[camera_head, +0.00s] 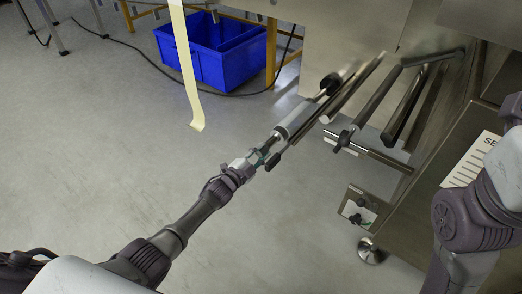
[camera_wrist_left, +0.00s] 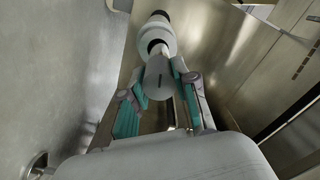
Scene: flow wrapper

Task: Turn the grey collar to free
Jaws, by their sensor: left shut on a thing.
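The grey collar (camera_wrist_left: 159,78) shows in the left wrist view as a short grey cylinder with a dark line on its end face. It sits at the near end of a dark shaft, in line with a wider pale cylinder (camera_wrist_left: 157,38). My left gripper (camera_wrist_left: 160,104) has its teal-padded fingers on both sides of the collar and is shut on it. In the head view my left gripper (camera_head: 262,156) is at the near end of the spindle, below the pale cylinder (camera_head: 296,119); the fingers largely hide the collar there. My right arm shows at the right edge, its gripper out of view.
Dark rollers (camera_head: 378,94) stick out from the steel machine (camera_head: 440,150) right of the spindle. A small control box (camera_head: 360,208) and a machine foot (camera_head: 371,251) are lower down. A pale yellow strip (camera_head: 184,62) hangs before a blue crate (camera_head: 228,62).

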